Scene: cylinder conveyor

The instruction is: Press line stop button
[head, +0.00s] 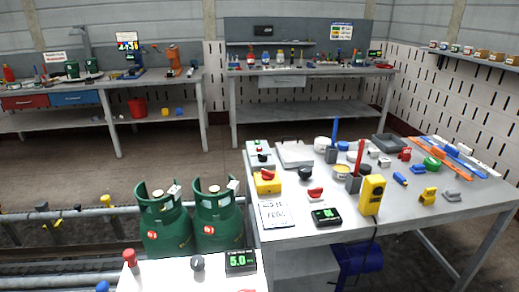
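Several button-like controls are in the head view, and I cannot tell which is the line stop button. A red knob (130,257) stands upright on the white surface at the bottom, with a blue knob (102,287) cut off beside it. A yellow box with a red top control (267,177) sits at the left edge of the right-hand workbench. A red knob (315,192) is on the same bench. A small red part shows at the bottom edge of the white surface. Neither of my grippers is in view.
Two green gas cylinders (165,222) (213,215) stand by the rail conveyor (60,216) at the left. A black display (241,261) reads 5.0 beside a dark knob (197,263). The workbench (420,213) is cluttered. Open floor lies behind.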

